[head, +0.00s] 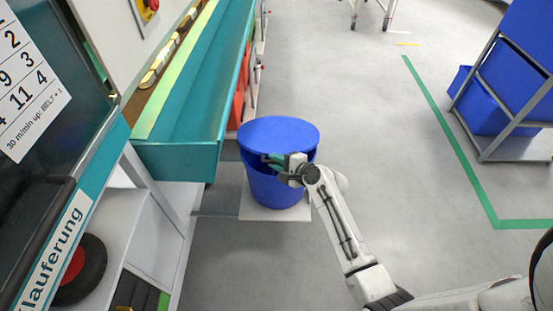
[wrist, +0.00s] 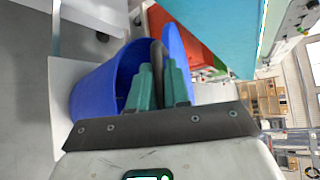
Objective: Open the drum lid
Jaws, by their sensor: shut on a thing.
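A blue drum (head: 272,188) stands on a light square plate beside the teal machine. Its round blue lid (head: 278,132) is raised and tilted, with a gap between it and the rim. In the wrist view the drum (wrist: 92,92) lies sideways in the picture, its dark inside shows, and the lid (wrist: 178,45) stands apart from the rim. My gripper (head: 271,159) is at the front of the lid. Its green fingers (wrist: 158,72) are shut on a dark handle (wrist: 157,52) at the lid. The fingers hide part of the handle and lid.
The teal conveyor trough (head: 190,100) and machine frame are close on the left of the drum. Red boxes (head: 239,90) sit behind it. A rack with blue bins (head: 490,105) stands at the right, beyond a green floor line. Grey floor between is clear.

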